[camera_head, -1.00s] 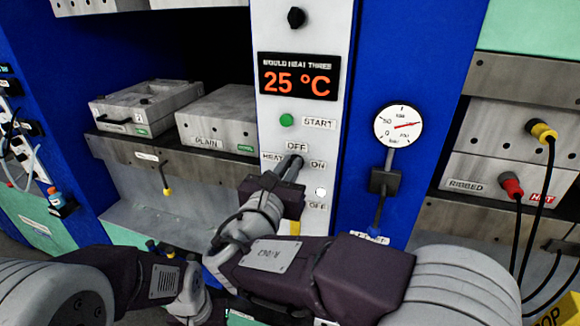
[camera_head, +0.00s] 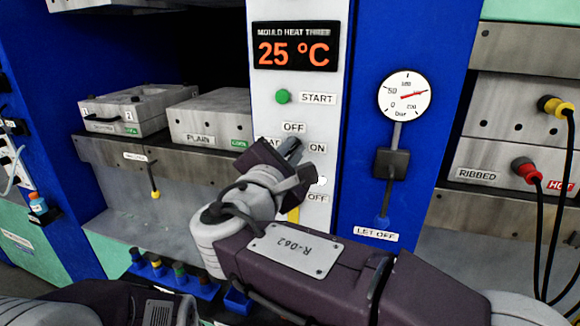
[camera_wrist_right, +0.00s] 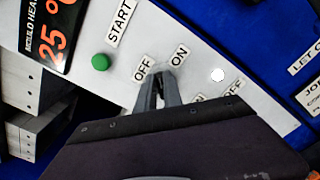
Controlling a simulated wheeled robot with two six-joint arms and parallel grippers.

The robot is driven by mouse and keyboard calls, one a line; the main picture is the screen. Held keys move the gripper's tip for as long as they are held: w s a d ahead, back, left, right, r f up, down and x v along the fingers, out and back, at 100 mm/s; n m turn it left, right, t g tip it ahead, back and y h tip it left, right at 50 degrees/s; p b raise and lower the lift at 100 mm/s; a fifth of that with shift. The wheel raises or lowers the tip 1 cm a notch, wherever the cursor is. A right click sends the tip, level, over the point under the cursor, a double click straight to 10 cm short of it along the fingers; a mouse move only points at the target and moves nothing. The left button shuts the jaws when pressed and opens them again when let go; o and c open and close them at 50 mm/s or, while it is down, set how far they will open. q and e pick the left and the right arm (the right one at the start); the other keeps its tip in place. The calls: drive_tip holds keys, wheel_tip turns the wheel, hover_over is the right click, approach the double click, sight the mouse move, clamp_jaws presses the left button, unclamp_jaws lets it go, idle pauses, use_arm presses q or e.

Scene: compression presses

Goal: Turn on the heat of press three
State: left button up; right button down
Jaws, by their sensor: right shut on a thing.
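The white control panel (camera_head: 268,203) of press three has a display (camera_head: 294,47) reading "MOULD HEAT THREE 25 °C". My right gripper (camera_head: 293,147) is at the heat switch, between the OFF label (camera_head: 293,127) and the ON label (camera_head: 317,148). In the right wrist view its fingers (camera_wrist_right: 159,82) are close together at the panel, between OFF and ON. They are shut on the switch's knob, which they mostly hide, so I cannot tell where it points. The HEAT label is largely covered by my gripper. My left gripper is not in view.
A green START button (camera_head: 283,97) sits above the switch. A white button (camera_head: 321,181) and another OFF label are below it. A pressure gauge (camera_head: 404,96) and lever (camera_head: 383,220) stand to the right. Mould blocks (camera_head: 205,115) rest on a shelf at left.

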drive_tip(key=shift+s+d+f+m+b, duration=0.1)
drive_tip(key=shift+f+m+b, duration=0.1)
drive_tip(key=shift+m+b, duration=1.3)
drive_tip(key=shift+w+d+f+m+b, duration=0.1)
drive_tip(key=shift+f+m+b, duration=0.1)
drive_tip(key=shift+m+b, duration=1.25)
drive_tip(key=shift+s+f+m+b, duration=0.1)
drive_tip(key=shift+f+m+b, duration=0.1)
drive_tip(key=shift+m+b, duration=1.3)
drive_tip(key=c, duration=1.5)
unclamp_jaws()
drive_tip(key=v, duration=0.9)
drive_tip(key=shift+r, duration=0.1)
